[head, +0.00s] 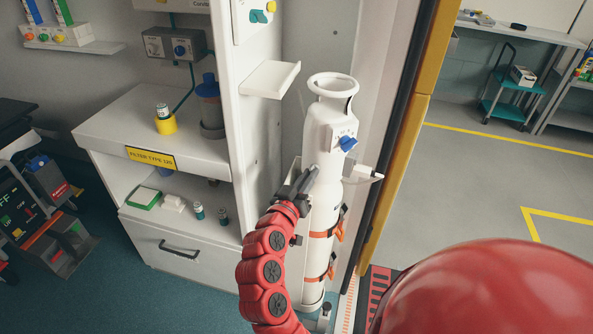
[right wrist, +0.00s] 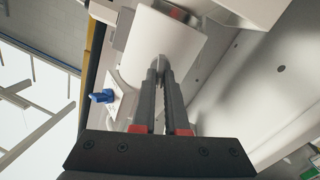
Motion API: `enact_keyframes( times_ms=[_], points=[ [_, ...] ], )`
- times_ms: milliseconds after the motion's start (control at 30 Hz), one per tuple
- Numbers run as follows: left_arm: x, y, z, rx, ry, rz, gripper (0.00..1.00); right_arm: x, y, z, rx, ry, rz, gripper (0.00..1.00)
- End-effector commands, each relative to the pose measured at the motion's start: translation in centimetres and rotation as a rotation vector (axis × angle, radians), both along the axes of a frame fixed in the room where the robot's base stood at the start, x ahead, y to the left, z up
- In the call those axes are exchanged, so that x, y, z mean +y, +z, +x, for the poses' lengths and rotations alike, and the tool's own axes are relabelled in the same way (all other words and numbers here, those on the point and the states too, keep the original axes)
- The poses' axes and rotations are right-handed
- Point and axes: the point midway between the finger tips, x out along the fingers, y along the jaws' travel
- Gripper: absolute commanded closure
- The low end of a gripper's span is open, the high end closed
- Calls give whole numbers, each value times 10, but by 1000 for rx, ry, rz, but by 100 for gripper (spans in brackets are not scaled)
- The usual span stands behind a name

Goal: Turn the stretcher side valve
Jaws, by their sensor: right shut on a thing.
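A white cylinder (head: 325,120) with a ring-shaped top stands upright in the narrow bay beside the cabinet. A blue knob (head: 347,143) sits on a pale plate on its upper front; the knob also shows in the right wrist view (right wrist: 103,97), left of my fingers. My right gripper (head: 308,180) is at the cylinder's left side, below and left of the knob and apart from it. In the right wrist view its fingers (right wrist: 158,70) are nearly together on a thin grey part against a white surface. That part is mostly hidden by the fingertips. My left gripper is not in view.
Orange straps (head: 324,233) hold the cylinder low down. A small white shelf (head: 270,79) juts out above left, and a white bracket (head: 362,173) at right. The yellow door frame (head: 400,130) bounds the bay. A counter (head: 110,125) stands left.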

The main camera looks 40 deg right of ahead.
Motion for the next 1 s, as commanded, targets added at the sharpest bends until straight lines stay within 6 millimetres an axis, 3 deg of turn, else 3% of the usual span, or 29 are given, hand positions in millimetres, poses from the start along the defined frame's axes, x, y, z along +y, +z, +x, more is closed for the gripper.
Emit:
enact_keyframes(
  times_ms=[433, 467, 600, 1000],
  points=[
    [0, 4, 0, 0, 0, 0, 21, 0, -1, 0, 61, -1, -34, 100],
    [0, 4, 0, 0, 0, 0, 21, 0, -1, 0, 61, -1, -34, 84],
    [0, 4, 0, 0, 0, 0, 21, 0, -1, 0, 60, 0, -34, 59],
    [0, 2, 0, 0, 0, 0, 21, 7, -1, -3, 60, 0, -34, 59]
  ],
)
